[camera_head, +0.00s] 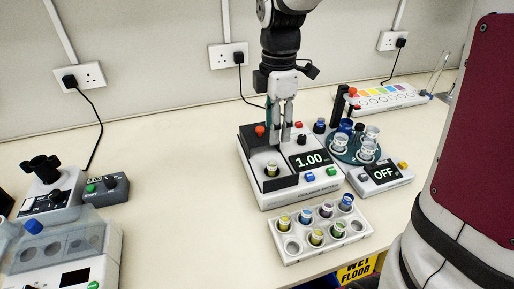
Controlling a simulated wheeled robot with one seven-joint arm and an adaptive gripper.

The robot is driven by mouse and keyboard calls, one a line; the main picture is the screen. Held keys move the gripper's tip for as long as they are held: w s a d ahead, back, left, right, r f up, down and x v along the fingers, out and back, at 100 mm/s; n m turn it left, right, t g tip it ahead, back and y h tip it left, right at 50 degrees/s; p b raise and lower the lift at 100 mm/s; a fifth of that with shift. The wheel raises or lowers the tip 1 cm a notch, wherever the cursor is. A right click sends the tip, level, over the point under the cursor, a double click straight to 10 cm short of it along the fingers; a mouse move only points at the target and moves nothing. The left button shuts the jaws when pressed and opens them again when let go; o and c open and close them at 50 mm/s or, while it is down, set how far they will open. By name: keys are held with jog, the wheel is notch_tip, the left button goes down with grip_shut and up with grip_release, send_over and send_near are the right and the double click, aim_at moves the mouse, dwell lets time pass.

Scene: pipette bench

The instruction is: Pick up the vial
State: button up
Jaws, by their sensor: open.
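My gripper (280,140) hangs fingers down over the white device with the black top, its two fingers slightly apart and nothing visible between them. A vial (272,169) with a yellowish band stands upright in the dark recess of this device, just below and left of my fingertips. More vials stand in a white rack in front, including a yellow-banded one (284,223), a greenish one (316,237) and a blue-topped one (346,202). How far my fingertips are from the vial in the device is hard to tell.
The device's display (309,160) reads 1.00. The white rack (293,256) has some empty holes. A unit with a display reading OFF (384,174) stands right, with clear cups on a teal disc (345,155). Other equipment (75,245) is at left; the table between is clear.

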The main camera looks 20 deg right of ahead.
aim_at(272, 163)
notch_tip(272, 163, down, 12)
jog(key=shift+s+a+f, duration=0.1)
jog(key=shift+s, duration=0.05)
grip_shut()
dwell(0.5)
